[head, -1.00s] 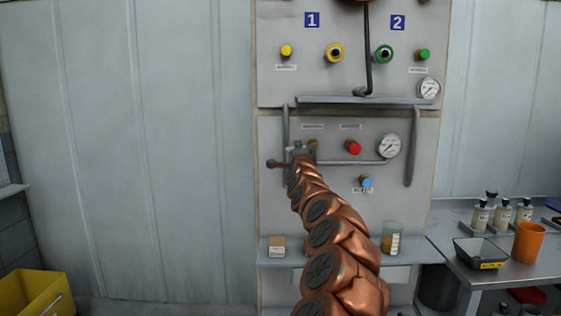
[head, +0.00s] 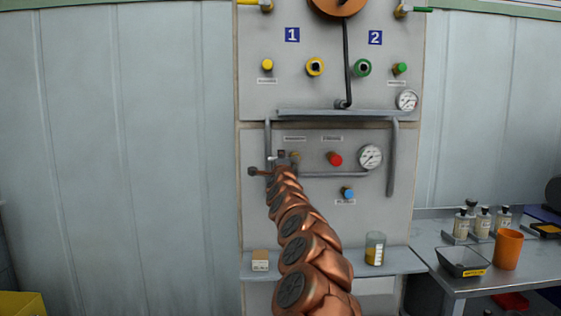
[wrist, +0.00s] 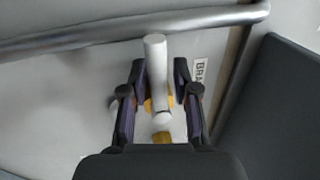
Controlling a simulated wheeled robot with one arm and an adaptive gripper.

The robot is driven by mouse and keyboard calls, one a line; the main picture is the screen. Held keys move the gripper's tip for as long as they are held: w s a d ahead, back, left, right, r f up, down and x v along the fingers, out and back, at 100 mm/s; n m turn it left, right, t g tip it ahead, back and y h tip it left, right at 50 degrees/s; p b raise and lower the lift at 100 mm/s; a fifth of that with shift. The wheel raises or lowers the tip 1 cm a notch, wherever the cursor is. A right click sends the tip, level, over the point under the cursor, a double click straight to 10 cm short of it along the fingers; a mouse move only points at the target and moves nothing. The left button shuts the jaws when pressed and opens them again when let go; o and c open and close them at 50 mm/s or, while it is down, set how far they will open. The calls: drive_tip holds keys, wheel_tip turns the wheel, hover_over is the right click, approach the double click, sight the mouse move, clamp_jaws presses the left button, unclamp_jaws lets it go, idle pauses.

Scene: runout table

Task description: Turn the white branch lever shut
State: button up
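The white branch lever (wrist: 156,72) stands between the two dark fingers of my gripper (wrist: 160,72) in the wrist view. A finger is on each side of it, with a narrow gap visible at the right finger; touch on the left is unclear. Yellow parts (wrist: 161,137) show at the lever's base. A label (wrist: 199,80), partly hidden by the right finger, is on the panel. In the head view my gripper (head: 282,160) is at the left of the lower panel, and my copper arm hides much of the area around the lever.
A grey pipe (wrist: 100,36) crosses above the lever in the wrist view. A red knob (head: 335,160), a blue knob (head: 348,194) and a gauge (head: 370,157) are to the right. A shelf (head: 400,262) below holds a beaker (head: 375,249) and a small box (head: 260,260).

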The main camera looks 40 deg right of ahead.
drive_tip(key=shift+o, duration=0.7)
drive_tip(key=v, duration=1.2)
idle(0.4)
idle(0.5)
